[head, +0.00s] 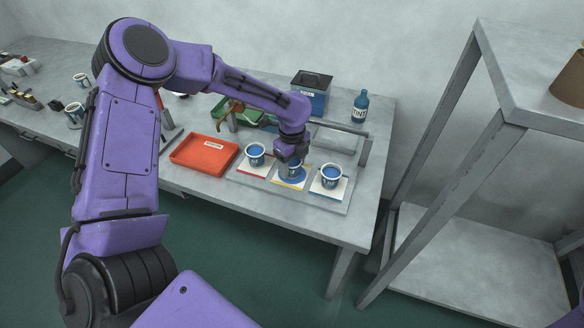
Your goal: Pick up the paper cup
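Three white-and-blue paper cups stand upright in a row on a grey tray (315,199): a left cup (255,155), a middle cup (294,172) and a right cup (330,175). Each stands on a coloured card and shows blue inside. My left gripper (292,160) points down at the middle cup and covers part of it. Its fingers are dark and too small to tell whether they touch the cup or are open or shut. My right gripper is not in view.
An orange-red bin (204,153) lies left of the cups. Behind are a green bin (240,114), a dark blue box (311,92) and a blue bottle (360,106). More cups (74,113) stand far left. A metal shelf frame (425,165) rises right of the table.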

